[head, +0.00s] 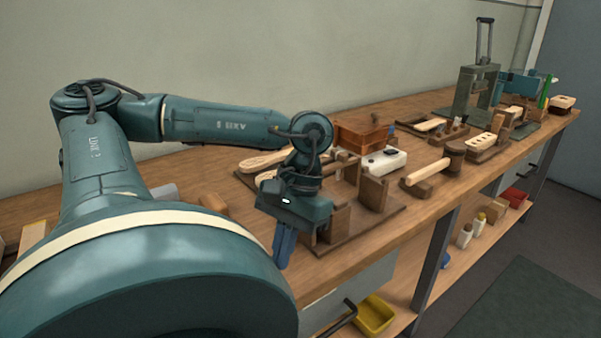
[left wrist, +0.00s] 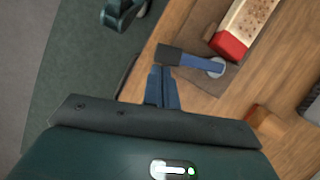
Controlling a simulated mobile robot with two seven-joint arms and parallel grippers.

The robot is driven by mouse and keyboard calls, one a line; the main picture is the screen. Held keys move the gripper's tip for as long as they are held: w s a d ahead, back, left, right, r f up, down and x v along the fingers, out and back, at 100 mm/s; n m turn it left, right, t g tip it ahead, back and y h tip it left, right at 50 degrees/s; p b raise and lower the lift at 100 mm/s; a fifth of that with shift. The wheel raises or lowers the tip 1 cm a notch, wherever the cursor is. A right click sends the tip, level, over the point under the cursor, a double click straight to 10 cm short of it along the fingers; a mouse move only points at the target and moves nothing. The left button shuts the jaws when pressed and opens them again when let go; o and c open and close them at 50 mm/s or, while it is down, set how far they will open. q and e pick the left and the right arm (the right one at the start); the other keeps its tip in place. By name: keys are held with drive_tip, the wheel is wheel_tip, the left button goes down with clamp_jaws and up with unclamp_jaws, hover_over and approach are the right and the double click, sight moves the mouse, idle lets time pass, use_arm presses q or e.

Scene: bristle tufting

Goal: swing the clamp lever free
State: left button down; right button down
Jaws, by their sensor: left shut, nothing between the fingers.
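The clamp lever (left wrist: 200,62) shows in the left wrist view as a blue arm with a dark end and a round silver pivot. It lies across the near edge of a brown wooden base (left wrist: 205,84), beside a red-ended block with holes (left wrist: 235,26). My left gripper (left wrist: 162,69) is shut and empty, its fingertips at the lever's dark end. I cannot tell whether they touch it. In the head view the left gripper (head: 282,264) points down at the bench's front edge, and the lever is hidden there. My right gripper is not in view.
On the bench (head: 335,267), a wooden mallet (head: 430,170), a white box (head: 384,160) and a brown box (head: 362,138) stand right of my gripper. A tall press (head: 476,90) stands farther back. A yellow bin (head: 374,315) sits on the shelf below.

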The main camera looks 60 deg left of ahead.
use_arm(q)
drive_tip(key=shift+s+d+f+m, duration=0.1)
drive_tip(key=shift+s+d+m, duration=0.15)
drive_tip(key=shift+m, duration=0.35)
drive_tip(key=shift+s+d+b, duration=0.35)
drive_tip(key=shift+s+b, duration=0.2)
drive_tip(key=shift+s, duration=0.1)
drive_tip(key=shift+s+d, duration=0.1)
drive_tip(key=shift+s, duration=0.1)
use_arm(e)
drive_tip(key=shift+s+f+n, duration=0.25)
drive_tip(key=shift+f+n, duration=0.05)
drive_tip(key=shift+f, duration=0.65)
use_arm(q)
drive_tip(key=shift+d, duration=0.1)
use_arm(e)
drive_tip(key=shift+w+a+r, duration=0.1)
